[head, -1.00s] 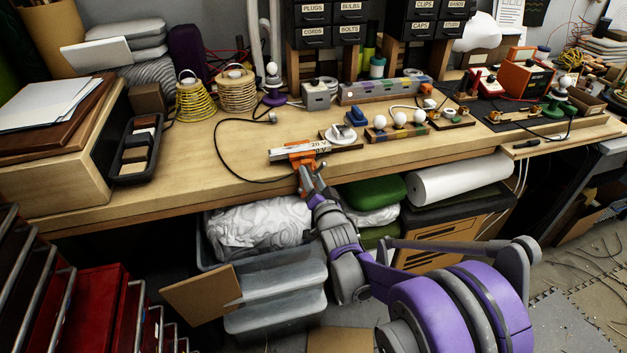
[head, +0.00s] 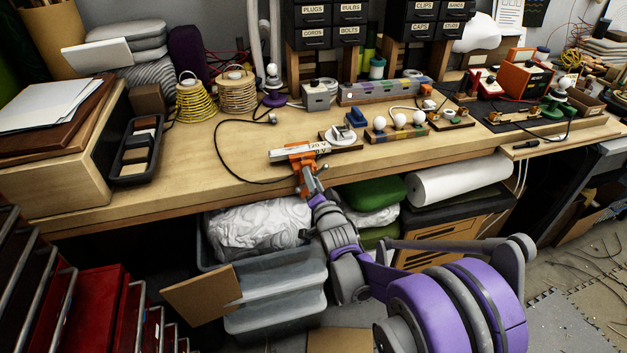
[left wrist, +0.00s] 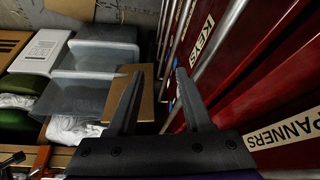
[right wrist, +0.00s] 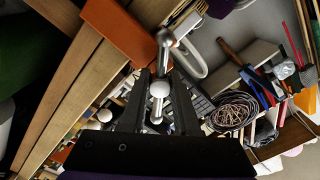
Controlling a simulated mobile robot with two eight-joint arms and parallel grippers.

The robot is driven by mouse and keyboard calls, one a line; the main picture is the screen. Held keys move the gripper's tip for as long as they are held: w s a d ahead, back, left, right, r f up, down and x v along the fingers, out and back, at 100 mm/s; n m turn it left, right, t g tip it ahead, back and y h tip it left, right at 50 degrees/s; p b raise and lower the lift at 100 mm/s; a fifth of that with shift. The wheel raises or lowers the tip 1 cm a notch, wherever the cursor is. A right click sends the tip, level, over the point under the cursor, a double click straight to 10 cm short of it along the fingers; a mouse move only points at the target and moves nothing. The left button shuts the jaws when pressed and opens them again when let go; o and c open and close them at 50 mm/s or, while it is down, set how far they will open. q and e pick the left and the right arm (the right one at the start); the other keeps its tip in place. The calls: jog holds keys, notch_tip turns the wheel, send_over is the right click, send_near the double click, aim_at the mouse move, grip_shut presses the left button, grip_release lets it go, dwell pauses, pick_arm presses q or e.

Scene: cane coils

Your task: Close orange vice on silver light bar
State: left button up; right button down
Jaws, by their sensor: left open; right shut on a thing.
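The orange vice (head: 296,158) sits at the front edge of the wooden bench, with the silver light bar (head: 284,154) lying across its top. The bar has a white label at its right end. I cannot tell whether the jaws touch the bar. My right gripper (head: 316,178) is at the vice's front, below the bench top. In the right wrist view it is shut on the vice's silver handle (right wrist: 163,56), a thin rod with ball ends, beside the orange vice body (right wrist: 118,30). My left gripper (left wrist: 152,88) is open and empty near red drawers; it is outside the head view.
Behind the vice are a white round fixture (head: 341,135) and a board with white bulbs (head: 400,121). A black cable (head: 222,150) loops left of the vice. Red drawer cabinets (left wrist: 225,60) stand close to my left gripper. Clear bins (head: 275,290) are under the bench.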

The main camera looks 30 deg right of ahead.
jog(key=m+p, duration=0.1)
jog(key=m, duration=0.5)
jog(key=shift+m, duration=0.3)
jog(key=c, duration=0.6)
grip_release()
jog(key=shift+w, duration=0.1)
jog(key=shift+c, duration=0.2)
jog(key=v, duration=0.6)
jog(key=shift+s, duration=0.25)
jog(key=shift+a, duration=0.15)
